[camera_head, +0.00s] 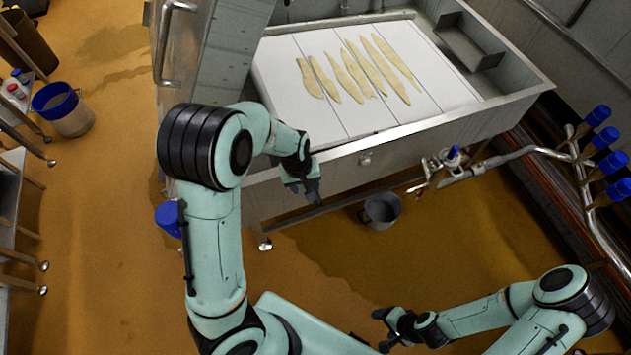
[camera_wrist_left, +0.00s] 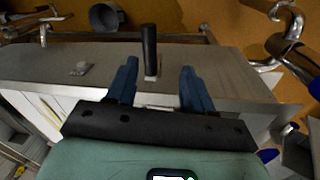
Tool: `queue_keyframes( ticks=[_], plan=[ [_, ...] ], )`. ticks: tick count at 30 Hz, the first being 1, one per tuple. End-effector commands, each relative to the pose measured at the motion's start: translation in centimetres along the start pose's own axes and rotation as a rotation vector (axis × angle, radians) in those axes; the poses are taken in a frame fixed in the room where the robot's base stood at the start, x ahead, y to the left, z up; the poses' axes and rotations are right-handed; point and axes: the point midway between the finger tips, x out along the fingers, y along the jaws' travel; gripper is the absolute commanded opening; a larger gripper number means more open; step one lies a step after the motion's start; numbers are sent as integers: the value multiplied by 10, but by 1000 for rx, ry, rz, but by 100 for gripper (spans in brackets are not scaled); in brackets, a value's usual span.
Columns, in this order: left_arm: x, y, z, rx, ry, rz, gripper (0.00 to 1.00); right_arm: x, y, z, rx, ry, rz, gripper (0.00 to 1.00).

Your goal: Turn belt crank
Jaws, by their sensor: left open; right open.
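The crank's black upright handle (camera_wrist_left: 150,50) stands between the spread blue fingers of my left gripper (camera_wrist_left: 159,68) in the left wrist view, with gaps to both fingers. In the head view my left gripper (camera_head: 308,190) is at the front wall of the metal vat, below its rim; the crank cannot be made out there behind the gripper. The white belt (camera_head: 285,75) in the vat carries several pale yellow strips (camera_head: 345,72). My right gripper (camera_head: 383,328) is open and empty, low over the floor at the bottom of the head view.
The metal vat (camera_head: 405,137) has a small knob (camera_head: 365,158) on its front. A grey bucket (camera_head: 382,210) stands on the floor before it. A pipe with a blue-handled valve (camera_head: 452,153) is at the right, near blue-handled valves (camera_head: 598,117). The floor in front is mostly clear.

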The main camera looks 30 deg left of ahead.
Motion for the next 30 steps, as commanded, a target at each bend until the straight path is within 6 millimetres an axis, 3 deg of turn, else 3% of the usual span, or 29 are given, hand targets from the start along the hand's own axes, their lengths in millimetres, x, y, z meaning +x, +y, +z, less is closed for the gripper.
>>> queue_keyframes(
  ticks=[1, 3, 8, 24, 30],
  plan=[
    [-16, 3, -4, -72, -4, 33, 52, -4, -2, -3, -1, 4, -1, 69],
    [-27, 4, -5, -142, -13, 56, 52, -5, -3, -4, -2, 5, -2, 69],
    [-30, 5, -4, -198, -24, 69, 52, -4, -2, -3, -1, 3, -1, 69],
    [73, 10, -2, -195, -24, 65, 52, 23, 13, 15, 8, -21, 7, 69],
    [94, 13, -3, -193, -22, 67, 52, 26, 15, 17, 8, -23, 8, 69]
  ],
)
